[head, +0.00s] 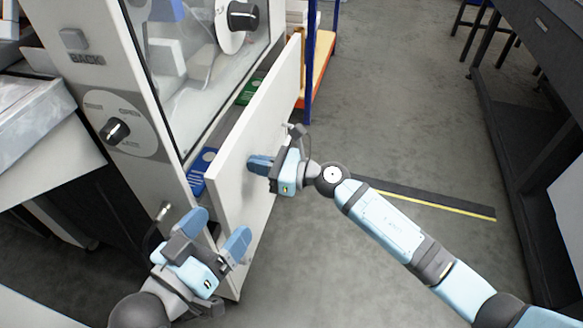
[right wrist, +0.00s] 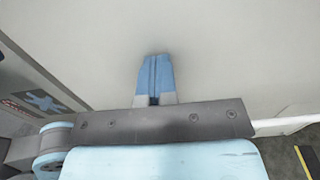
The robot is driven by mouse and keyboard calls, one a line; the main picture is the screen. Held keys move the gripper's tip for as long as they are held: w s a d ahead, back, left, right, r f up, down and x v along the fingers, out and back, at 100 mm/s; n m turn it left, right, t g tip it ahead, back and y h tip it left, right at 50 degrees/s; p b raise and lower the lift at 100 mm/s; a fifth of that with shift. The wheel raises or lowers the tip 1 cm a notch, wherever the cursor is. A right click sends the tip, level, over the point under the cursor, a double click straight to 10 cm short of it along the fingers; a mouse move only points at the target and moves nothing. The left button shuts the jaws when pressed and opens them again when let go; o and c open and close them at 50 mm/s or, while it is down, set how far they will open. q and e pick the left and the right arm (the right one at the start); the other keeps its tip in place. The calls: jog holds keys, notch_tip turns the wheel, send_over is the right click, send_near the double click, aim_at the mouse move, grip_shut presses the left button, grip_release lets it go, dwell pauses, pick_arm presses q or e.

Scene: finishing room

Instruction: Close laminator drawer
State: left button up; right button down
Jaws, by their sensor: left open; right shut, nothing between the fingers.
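The laminator (head: 60,22) is a pale cabinet with a glass front at the upper left of the head view. Its drawer (head: 236,150) is pulled partly out, with a gap between the white front panel and the body; blue and green items show inside. My right gripper (head: 254,163) is shut and empty, with its fingertips at the outer face of the drawer front. In the right wrist view the shut blue fingers (right wrist: 154,75) point at the pale panel; I cannot tell if they touch it. My left gripper (head: 217,229) is open near the drawer's near end.
A black knob (head: 115,131) and a BACK button (head: 73,39) sit on the laminator's face. A blue-posted shelf (head: 318,62) stands behind the drawer. A dark table (head: 535,60) is at the right. A dark strip with a yellow edge (head: 440,200) lies on the grey floor, which is otherwise mostly clear.

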jog(key=x, duration=0.5)
jog(key=shift+w+a, duration=0.1)
jog(key=shift+a, duration=0.3)
pick_arm(q)
jog(key=shift+s+d+f, duration=0.1)
jog(key=shift+s+f, duration=0.1)
jog(key=shift+f, duration=0.2)
pick_arm(e)
jog(key=shift+r, duration=0.1)
pick_arm(q)
jog(key=shift+d+r, duration=0.1)
jog(key=shift+r, duration=0.05)
pick_arm(e)
jog(key=shift+a+r, duration=0.1)
